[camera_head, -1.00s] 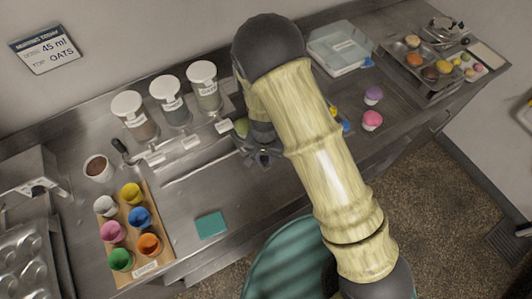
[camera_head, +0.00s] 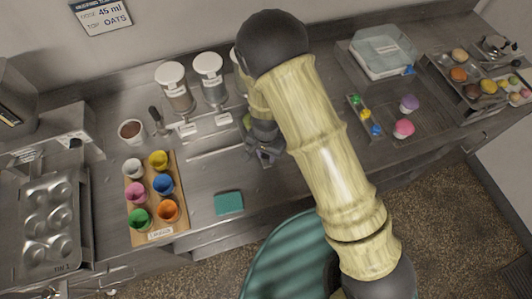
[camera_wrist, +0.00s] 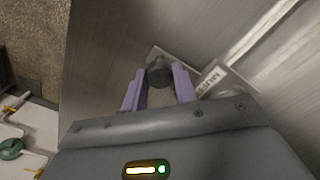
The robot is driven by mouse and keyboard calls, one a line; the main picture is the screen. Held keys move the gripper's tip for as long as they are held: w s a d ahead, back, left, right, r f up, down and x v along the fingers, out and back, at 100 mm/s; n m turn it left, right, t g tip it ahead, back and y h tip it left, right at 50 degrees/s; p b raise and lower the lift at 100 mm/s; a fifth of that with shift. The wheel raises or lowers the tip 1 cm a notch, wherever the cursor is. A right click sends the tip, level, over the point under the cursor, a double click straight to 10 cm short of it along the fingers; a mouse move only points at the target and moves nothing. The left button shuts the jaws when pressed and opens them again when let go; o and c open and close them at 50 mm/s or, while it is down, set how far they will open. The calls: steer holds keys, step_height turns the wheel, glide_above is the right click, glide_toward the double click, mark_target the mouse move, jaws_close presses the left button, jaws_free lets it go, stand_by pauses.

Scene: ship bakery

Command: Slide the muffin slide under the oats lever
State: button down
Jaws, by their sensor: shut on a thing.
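My gripper (camera_head: 265,155) is low over the counter, right of the dispensers, in the head view. In the wrist view, its two lilac fingers (camera_wrist: 158,80) are shut on a dark round knob (camera_wrist: 158,71). The knob belongs to the muffin slide, whose white label (camera_wrist: 214,78) begins "MUFF". Three white-lidded dispensers stand in a row at the back: left (camera_head: 175,88), middle (camera_head: 210,80), and a third (camera_head: 239,58) mostly hidden by my arm. White labels (camera_head: 188,130) sit at their fronts. I cannot tell which lever is the oats one.
A rack of coloured cups (camera_head: 156,200), a brown-filled cup (camera_head: 131,131) and a muffin tin (camera_head: 48,232) are at left. A teal pad (camera_head: 229,203) lies in front. Muffins (camera_head: 403,128) and trays (camera_head: 470,92) are at right.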

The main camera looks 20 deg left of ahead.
steer(key=c, duration=1.1)
jaws_free()
steer(key=shift+d, duration=0.1)
